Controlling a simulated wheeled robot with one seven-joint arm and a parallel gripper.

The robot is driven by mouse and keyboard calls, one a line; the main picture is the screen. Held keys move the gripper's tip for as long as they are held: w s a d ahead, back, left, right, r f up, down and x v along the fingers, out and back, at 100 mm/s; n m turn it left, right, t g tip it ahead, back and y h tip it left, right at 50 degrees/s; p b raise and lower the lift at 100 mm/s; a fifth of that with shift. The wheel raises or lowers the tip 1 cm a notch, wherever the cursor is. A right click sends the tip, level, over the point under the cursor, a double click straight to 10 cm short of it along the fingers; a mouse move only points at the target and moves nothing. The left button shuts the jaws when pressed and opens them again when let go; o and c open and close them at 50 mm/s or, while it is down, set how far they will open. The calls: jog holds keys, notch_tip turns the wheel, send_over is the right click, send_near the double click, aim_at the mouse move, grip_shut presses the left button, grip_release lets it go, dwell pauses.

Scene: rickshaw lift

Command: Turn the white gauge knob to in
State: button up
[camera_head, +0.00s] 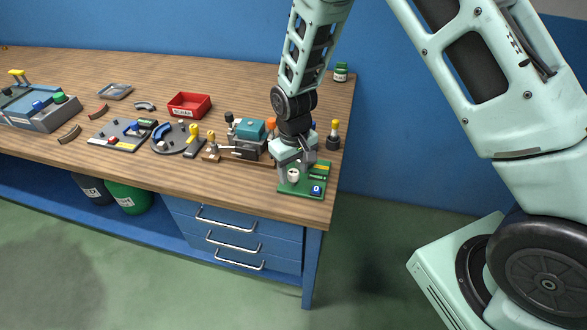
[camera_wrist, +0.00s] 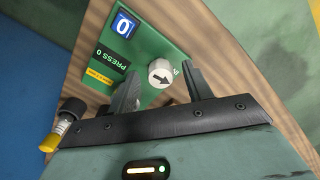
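The white gauge knob (camera_wrist: 161,73) sits on a green panel (camera_wrist: 130,50) and has a black arrow on its top. In the wrist view the arrow points toward the right and slightly down. The knob also shows in the head view (camera_head: 293,175), on the green panel (camera_head: 316,177) at the bench's right end. My gripper (camera_wrist: 162,88) is open, with its two dark fingers apart. The knob appears beyond and between the fingertips, and nothing is held. A blue tile with a white 0 (camera_wrist: 123,24) and a "PRESS 0" label (camera_wrist: 112,60) are on the panel; lettering beside the knob is partly hidden.
A black post with a yellow top (camera_head: 333,136) stands close behind the panel. A teal-topped grey device (camera_head: 249,140) and small fixtures lie to the left. A red bin (camera_head: 189,105) is farther left. The wooden bench's edge (camera_head: 305,220) is just in front of the panel.

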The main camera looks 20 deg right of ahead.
aim_at(294, 172)
notch_tip(294, 172, up, 17)
jog(key=b, duration=0.2)
jog(key=shift+r, duration=0.2)
dwell(0.5)
jog(key=s+a+n, duration=0.2)
jog(key=s+a, duration=0.1)
jog(key=s, duration=1)
jog(key=s+a+r+n, duration=0.1)
jog(key=s+a+n, duration=0.1)
jog(key=s, duration=1.1)
jog(key=shift+s+a+n+y, duration=0.3)
jog(key=shift+s+a+n, duration=0.1)
jog(key=shift+a, duration=0.25)
jog(key=shift+r, duration=0.15)
